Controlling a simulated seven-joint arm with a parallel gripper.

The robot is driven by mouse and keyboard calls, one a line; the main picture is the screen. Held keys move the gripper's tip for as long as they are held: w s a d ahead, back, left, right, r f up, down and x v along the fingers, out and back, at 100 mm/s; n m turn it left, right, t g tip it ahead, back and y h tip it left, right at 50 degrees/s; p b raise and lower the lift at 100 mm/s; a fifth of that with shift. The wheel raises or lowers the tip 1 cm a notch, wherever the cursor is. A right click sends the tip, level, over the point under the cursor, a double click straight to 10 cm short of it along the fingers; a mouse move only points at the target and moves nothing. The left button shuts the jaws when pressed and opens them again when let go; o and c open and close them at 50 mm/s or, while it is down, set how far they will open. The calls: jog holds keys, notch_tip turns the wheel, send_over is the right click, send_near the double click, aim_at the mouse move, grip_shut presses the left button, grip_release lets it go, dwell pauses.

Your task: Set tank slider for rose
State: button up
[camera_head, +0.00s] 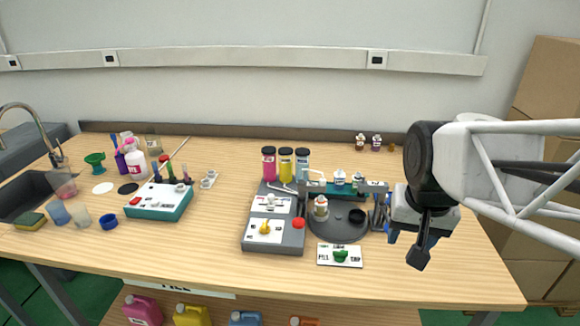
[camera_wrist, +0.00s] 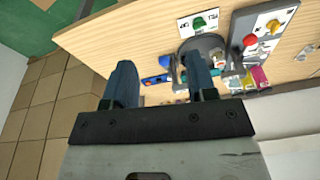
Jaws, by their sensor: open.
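The grey dispensing machine (camera_head: 275,242) stands mid-table. Three tanks rise at its back: pink (camera_head: 269,164), yellow (camera_head: 286,164) and blue (camera_head: 302,164), all with dark caps. A white upper panel (camera_head: 258,205) lies in front of them with a small pale knob, probably the tank slider; its setting is too small to read. A lower white panel (camera_head: 254,231) carries a yellow knob (camera_head: 265,229), with a red button (camera_head: 298,223) beside it. My gripper (camera_head: 415,252) is open and empty, right of the machine, apart from it. Its spread fingers also show in the wrist view (camera_wrist: 161,62).
A dark turntable (camera_head: 338,228) with a small bottle (camera_head: 321,206) adjoins the machine's right side. A white card with a green knob (camera_head: 340,256) lies in front. A teal-and-white device (camera_head: 158,201) stands left.

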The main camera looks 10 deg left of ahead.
jog(key=w+a+m, duration=0.2)
jog(key=w+a, duration=0.4)
jog(key=w, duration=0.7)
jog(key=m+g, duration=0.2)
jog(key=m, duration=0.3)
send_over(271, 195)
jog(key=f, duration=1.4)
jog(key=shift+s+d+f, duration=0.3)
jog(key=shift+w+a+f, duration=0.2)
jog(key=shift+a+f, duration=0.1)
jog(key=shift+a, duration=0.05)
jog(key=shift+f, duration=0.1)
jog(key=shift+f, duration=3.8)
